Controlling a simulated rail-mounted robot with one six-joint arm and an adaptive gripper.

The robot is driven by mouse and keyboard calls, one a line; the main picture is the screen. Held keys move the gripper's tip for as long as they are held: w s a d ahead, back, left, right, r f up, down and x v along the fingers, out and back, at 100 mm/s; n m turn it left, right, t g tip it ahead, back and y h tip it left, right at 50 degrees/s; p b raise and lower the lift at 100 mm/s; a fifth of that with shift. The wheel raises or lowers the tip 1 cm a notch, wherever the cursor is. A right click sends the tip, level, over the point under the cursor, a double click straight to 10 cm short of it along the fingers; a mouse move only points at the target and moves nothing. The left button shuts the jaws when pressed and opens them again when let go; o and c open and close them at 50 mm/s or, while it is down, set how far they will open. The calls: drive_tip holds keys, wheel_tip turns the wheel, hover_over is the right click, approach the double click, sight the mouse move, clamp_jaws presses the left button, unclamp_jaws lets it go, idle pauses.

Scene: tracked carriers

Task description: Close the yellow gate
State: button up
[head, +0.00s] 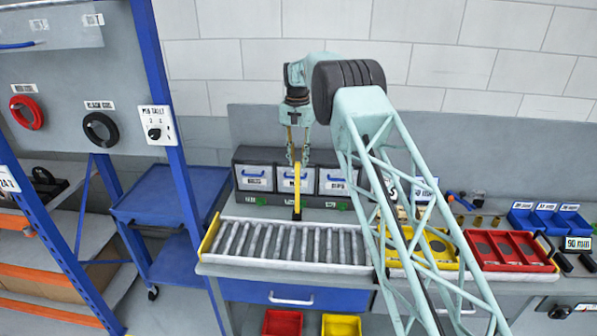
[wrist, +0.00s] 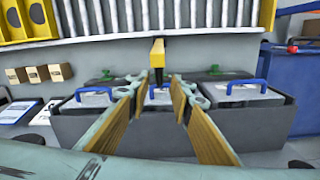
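A yellow bar with a black end (head: 297,188) stands upright at the back edge of the roller conveyor (head: 326,268); it looks like the gate. It also shows in the wrist view (wrist: 157,47), centred between my fingers. My gripper (head: 298,160) points down at the top of this bar, with one finger on each side. In the wrist view my gripper (wrist: 158,88) is open with a clear gap between its fingers. I cannot tell whether either finger touches the bar. A yellow end plate (head: 210,232) stands at the conveyor's left end.
Grey bins with blue handles (head: 254,178) stand behind the bar, close to my gripper. Red trays (head: 508,250) and a yellow tray (head: 437,247) lie to the right on the bench. A blue trolley (head: 155,200) stands at the left. The rollers are empty.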

sight(298, 188)
drive_tip(key=shift+f, duration=2.65)
drive_tip(key=shift+c, duration=0.2)
drive_tip(key=shift+d, duration=0.1)
clamp_jaws()
